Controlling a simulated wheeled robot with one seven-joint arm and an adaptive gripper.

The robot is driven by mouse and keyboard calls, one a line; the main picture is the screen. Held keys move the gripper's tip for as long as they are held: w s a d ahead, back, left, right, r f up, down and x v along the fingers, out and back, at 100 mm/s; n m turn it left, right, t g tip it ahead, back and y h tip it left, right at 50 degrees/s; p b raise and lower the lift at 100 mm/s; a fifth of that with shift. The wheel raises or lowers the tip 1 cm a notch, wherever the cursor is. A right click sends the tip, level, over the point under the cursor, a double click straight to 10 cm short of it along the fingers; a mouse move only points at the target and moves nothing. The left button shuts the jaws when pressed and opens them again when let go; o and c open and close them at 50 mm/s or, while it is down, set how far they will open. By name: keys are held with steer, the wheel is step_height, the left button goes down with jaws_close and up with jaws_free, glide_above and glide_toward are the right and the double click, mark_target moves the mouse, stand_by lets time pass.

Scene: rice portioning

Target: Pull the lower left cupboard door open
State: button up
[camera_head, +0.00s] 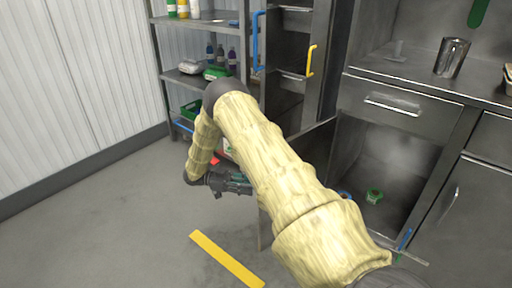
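The lower left cupboard (400,170) stands open, and its dark interior shows to the right of my arm. Its grey metal door (316,145) is swung out to the left; my sleeved arm hides much of it. A lower strip of what looks like the same door (264,228) shows below my arm. My gripper (243,184) is at the left of this strip, above the floor. Its dark fingers appear close to the door's outer side, but I cannot tell whether they touch it. The finger gap is too small to judge, and the door's handle is hidden.
A green round item (374,196) lies inside the cupboard. A closed drawer (393,105) is above it, with a metal cup (451,58) on the counter. A shelf rack (190,78) stands behind. A yellow floor strip (226,259) lies on open floor at the front left.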

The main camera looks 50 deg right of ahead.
steer(key=v, duration=0.7)
steer(key=shift+w+a, duration=0.15)
steer(key=shift+w, duration=0.15)
steer(key=shift+f, duration=0.1)
stand_by(0.4)
